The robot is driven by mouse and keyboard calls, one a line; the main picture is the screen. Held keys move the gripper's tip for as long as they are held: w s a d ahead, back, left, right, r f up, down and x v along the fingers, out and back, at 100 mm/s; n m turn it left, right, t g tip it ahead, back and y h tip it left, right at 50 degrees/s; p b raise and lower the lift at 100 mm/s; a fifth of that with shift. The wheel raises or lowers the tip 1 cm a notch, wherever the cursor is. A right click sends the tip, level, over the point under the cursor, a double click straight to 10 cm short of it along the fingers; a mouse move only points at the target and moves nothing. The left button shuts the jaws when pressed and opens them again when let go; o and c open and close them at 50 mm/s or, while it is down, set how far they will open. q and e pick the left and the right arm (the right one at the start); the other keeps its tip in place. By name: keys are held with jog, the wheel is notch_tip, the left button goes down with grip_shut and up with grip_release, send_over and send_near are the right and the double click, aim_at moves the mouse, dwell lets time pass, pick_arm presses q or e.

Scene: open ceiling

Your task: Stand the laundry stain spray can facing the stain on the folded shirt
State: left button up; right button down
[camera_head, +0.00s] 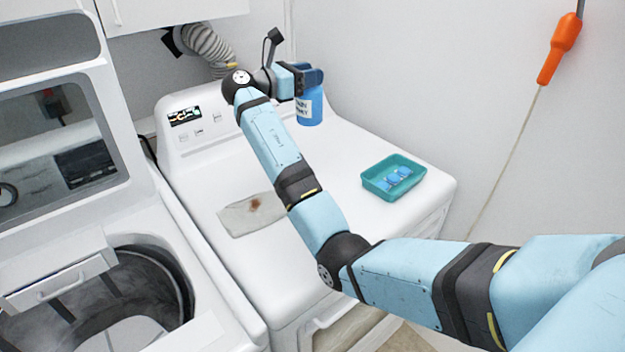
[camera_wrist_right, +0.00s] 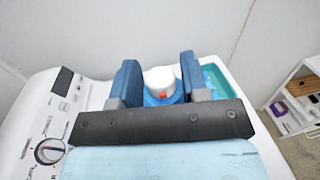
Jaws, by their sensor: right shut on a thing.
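The blue laundry stain spray can (camera_head: 309,108), with a white label, is upright at the back right of the white dryer top. Its white cap with a red nozzle (camera_wrist_right: 160,82) shows between the fingers in the right wrist view. My right gripper (camera_head: 312,76) is shut on the can near its top; it also shows in the right wrist view (camera_wrist_right: 158,80). I cannot tell whether the can touches the surface. The folded shirt (camera_head: 240,216), pale with a brown stain (camera_head: 255,204), lies flat near the dryer's left front, partly beside my right arm. My left gripper is not in view.
A teal tray (camera_head: 378,190) with blue packets stands on the right of the dryer top (camera_head: 340,165). An open washer (camera_head: 95,290) is at the left. A control panel (camera_head: 190,118) rises at the back. A white shelf (camera_wrist_right: 300,95) stands at the far right.

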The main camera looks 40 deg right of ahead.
notch_tip(320, 180, down, 20)
jog(key=shift+r, duration=0.2)
jog(key=shift+f, duration=0.1)
dwell(0.3)
jog(key=c, duration=0.6)
grip_release()
jog(key=a, duration=0.4)
jog(key=a+b, duration=0.1)
jog(key=a, duration=0.7)
jog(key=shift+w, duration=0.4)
